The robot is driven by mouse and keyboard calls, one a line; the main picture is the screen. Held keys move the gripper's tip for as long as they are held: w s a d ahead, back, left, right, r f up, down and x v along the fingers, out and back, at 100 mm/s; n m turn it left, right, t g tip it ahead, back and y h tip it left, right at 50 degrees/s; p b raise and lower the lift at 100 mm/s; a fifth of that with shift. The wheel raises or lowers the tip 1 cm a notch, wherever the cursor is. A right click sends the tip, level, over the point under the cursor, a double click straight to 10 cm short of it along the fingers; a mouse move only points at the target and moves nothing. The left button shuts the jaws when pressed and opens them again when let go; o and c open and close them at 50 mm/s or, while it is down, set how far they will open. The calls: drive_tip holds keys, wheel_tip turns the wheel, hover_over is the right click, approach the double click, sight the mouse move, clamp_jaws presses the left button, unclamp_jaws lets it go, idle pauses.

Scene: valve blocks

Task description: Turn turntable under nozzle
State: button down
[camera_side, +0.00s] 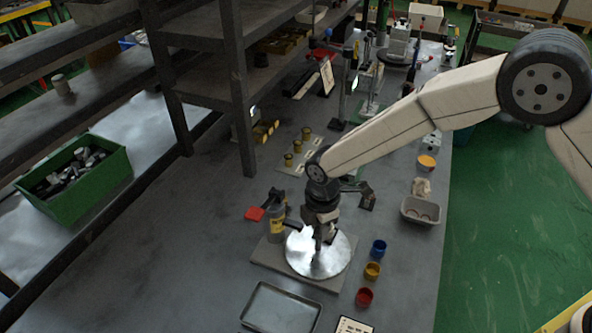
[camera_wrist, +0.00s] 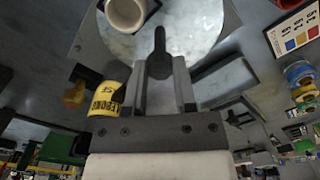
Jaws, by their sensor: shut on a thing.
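The turntable is a shiny silver disc (camera_side: 335,262) on a grey base plate (camera_side: 268,254). It also shows at the top of the wrist view (camera_wrist: 195,22). My gripper (camera_side: 320,238) is over the disc, pointing down. In the wrist view its two fingers (camera_wrist: 160,88) are shut on a dark upright handle (camera_wrist: 159,52) at the disc. A white round cup (camera_wrist: 125,14) sits on the disc beside the handle. A dispenser with a yellow label (camera_side: 277,224) stands at the disc's left edge; its label shows in the wrist view (camera_wrist: 108,98). I cannot make out the nozzle tip.
Blue (camera_side: 378,248), yellow (camera_side: 372,270) and red (camera_side: 364,296) cups stand right of the base plate. An empty grey tray (camera_side: 281,308) lies in front. A grey bin (camera_side: 421,210) is at the right edge. A shelf post (camera_side: 243,110) rises behind left.

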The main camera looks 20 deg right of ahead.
drive_tip(key=shift+n, duration=4.8)
drive_tip(key=shift+r+n, duration=0.1)
drive_tip(key=shift+n, duration=4.5)
drive_tip(key=shift+c, duration=2.1)
unclamp_jaws()
drive_tip(key=shift+r, duration=3.85)
